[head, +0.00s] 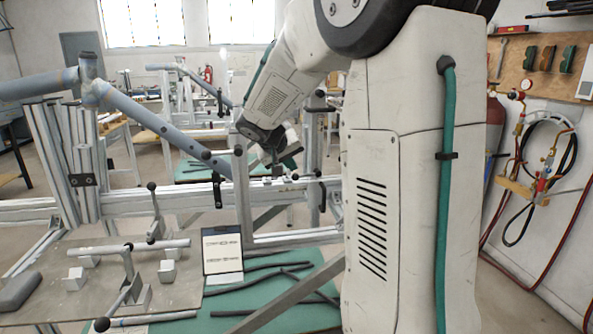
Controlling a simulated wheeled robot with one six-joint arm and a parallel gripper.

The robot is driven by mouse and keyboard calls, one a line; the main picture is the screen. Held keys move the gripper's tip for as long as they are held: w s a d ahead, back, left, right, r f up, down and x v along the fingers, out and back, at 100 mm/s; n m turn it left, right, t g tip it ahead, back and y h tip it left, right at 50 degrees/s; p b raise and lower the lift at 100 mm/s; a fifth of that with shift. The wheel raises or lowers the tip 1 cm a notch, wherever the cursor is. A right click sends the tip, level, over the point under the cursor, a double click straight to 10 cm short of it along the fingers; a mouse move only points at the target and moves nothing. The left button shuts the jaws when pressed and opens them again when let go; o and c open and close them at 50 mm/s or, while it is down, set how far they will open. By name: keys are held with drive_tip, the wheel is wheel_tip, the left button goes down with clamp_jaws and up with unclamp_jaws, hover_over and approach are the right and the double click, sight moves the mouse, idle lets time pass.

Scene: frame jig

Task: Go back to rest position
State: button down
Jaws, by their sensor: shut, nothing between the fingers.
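My gripper (277,168) is at the end of my arm, small and dark in the head view, just above the jig's horizontal aluminium rail (170,197). It is shut with nothing held. My arm reaches up and bends down to the left, and a wrist link partly hides the gripper. A grey-blue frame tube (165,128) slopes down to the right from a joined tube end (90,80) on the left of the jig. Whether the gripper touches anything there cannot be told.
A metal plate (75,300) with clamps and blocks lies at lower left. Dark tubes lie on a green mat (232,308) beside a printed sheet (222,245). Hoses and gauges (540,165) hang on the right wall. Other workbenches stand behind the jig.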

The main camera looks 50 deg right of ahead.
drive_tip(key=shift+s+a+r, duration=0.2)
drive_tip(key=shift+a+r, duration=0.1)
drive_tip(key=shift+r, duration=0.3)
drive_tip(key=shift+s+a+r, duration=0.15)
drive_tip(key=shift+a+r, duration=0.15)
drive_tip(key=shift+r, duration=0.3)
